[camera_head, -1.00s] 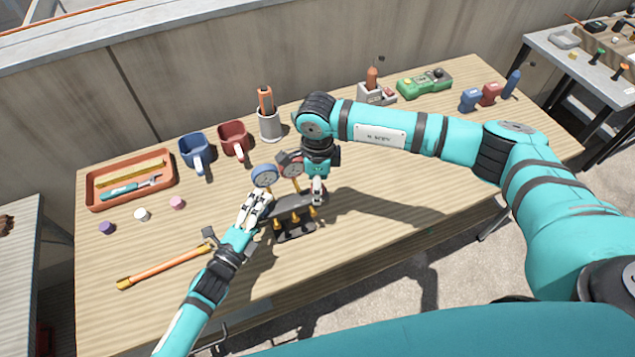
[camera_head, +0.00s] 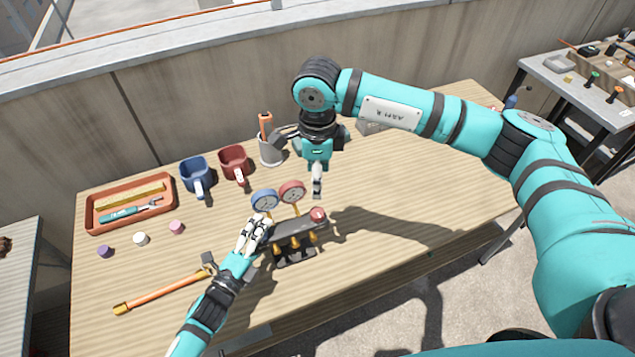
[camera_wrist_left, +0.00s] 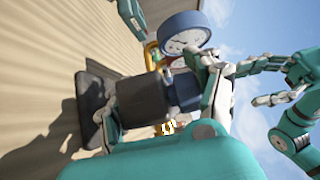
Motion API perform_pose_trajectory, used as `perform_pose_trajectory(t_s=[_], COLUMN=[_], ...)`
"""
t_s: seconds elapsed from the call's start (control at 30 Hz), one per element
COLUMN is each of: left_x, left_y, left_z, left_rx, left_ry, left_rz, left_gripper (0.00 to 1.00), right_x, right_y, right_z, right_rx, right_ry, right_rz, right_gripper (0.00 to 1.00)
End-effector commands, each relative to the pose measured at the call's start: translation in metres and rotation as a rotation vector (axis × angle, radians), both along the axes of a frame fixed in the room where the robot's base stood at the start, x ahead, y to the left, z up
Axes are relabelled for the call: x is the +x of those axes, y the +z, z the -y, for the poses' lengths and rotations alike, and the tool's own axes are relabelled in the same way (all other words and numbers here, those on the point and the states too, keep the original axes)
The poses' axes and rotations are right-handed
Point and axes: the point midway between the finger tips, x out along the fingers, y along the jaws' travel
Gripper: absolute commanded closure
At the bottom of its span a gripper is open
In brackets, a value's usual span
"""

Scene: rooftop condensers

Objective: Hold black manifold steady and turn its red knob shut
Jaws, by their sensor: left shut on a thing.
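The black manifold (camera_head: 290,230) stands on the wooden table with a blue gauge (camera_head: 265,200) and a red gauge (camera_head: 292,191) at its back and brass fittings along its front. Its red knob (camera_head: 318,215) is at the right end and uncovered. My left gripper (camera_head: 256,228) is shut on the manifold's left end. In the left wrist view, the blue gauge (camera_wrist_left: 185,35) is close beside the fingers, and the grip is partly hidden. My right gripper (camera_head: 317,193) hangs just above and behind the red knob, apart from it; its finger opening is unclear.
A red tray (camera_head: 88,218) with tools, small caps, a blue mug (camera_head: 194,172), a red mug (camera_head: 234,163) and a grey holder (camera_head: 271,152) stand behind. The table's right side is mostly clear.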

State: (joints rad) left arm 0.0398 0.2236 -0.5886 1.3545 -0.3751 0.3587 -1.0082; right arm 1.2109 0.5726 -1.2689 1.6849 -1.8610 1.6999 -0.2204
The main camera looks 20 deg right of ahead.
Motion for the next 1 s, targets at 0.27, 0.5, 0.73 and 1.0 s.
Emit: perform_pose_trajectory(t_s=[0.27, 0.5, 0.73, 1.0], left_x=[-0.0002, -0.0001, -0.0001, -0.0001], left_y=[0.0009, 0.0006, 0.0002, 0.0000], left_z=[0.0005, 0.0004, 0.0001, 0.0001], left_rx=[-0.003, -0.002, -0.001, 0.000], left_ry=[-0.001, -0.001, 0.000, 0.000], left_rz=[0.002, 0.001, 0.000, 0.000], left_gripper=[0.97, 0.14, 0.07, 0.00], right_x=[0.0001, 0.0002, 0.0002, 0.0001], right_y=[0.0005, 0.0002, 0.0001, 0.0001], right_z=[0.0001, 0.0002, 0.0002, 0.0000], right_rx=[0.000, 0.000, 0.000, 0.000], right_ry=[0.000, 0.000, 0.000, 0.000], right_rz=[0.000, 0.000, 0.000, 0.000], right_gripper=[0.44, 0.44, 0.44, 0.44])
